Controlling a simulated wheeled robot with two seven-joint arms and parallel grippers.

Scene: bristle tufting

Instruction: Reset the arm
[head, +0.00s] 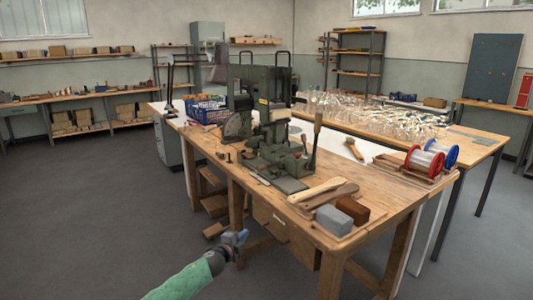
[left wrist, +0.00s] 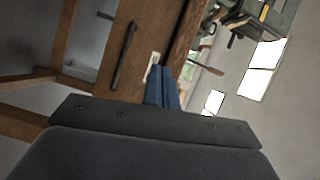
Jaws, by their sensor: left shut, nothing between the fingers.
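My left gripper (head: 236,238) is at the end of the green-sleeved arm in the head view, low in front of the wooden workbench (head: 400,203). In the left wrist view its blue fingers (left wrist: 163,88) are together with nothing between them. They point toward the bench's drawer front (left wrist: 142,42) with its dark handle. I cannot tell the exact gap to the bench. My right gripper does not show in either view.
A green tufting machine (head: 268,125) stands on the bench. Wooden brush handles (head: 318,190), a grey block (head: 334,220), a brown block (head: 353,208) and wire spools (head: 425,162) lie toward its right. The floor (head: 90,220) at left is clear.

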